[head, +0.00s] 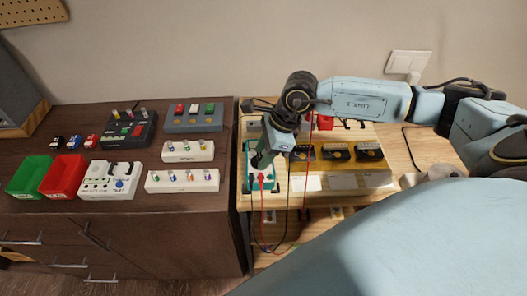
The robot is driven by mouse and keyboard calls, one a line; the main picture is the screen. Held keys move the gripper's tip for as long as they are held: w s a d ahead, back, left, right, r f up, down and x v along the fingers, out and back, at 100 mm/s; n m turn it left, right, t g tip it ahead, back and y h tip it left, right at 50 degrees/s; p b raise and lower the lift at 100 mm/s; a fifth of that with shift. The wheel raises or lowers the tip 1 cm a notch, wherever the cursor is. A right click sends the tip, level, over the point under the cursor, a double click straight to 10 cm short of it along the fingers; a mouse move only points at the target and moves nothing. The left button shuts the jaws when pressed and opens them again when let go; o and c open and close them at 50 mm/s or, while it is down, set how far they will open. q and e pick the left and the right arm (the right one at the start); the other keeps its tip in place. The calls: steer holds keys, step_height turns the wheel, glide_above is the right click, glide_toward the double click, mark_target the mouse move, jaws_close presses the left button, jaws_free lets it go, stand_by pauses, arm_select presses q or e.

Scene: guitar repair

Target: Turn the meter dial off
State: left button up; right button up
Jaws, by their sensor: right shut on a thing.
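The meter (250,183) is a teal-edged unit at the left end of the light wooden bench. Red and black leads run from its lower part over the bench's front edge. My right gripper (261,163) points down onto the middle of the meter, shut on its dial. The dial is hidden behind the fingers, so its setting cannot be read. My left gripper is not in view.
Several black pickups (338,152) and white cards sit right of the meter. A dark cabinet (130,215) on the left carries a green bin (28,177), a red bin (62,177) and several control boxes. A wall switch (410,63) is behind my right arm.

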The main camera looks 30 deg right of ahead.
steer(key=shift+m, duration=0.5)
steer(key=o, duration=1)
steer(key=p+v, duration=0.4)
steer(key=v, duration=0.4)
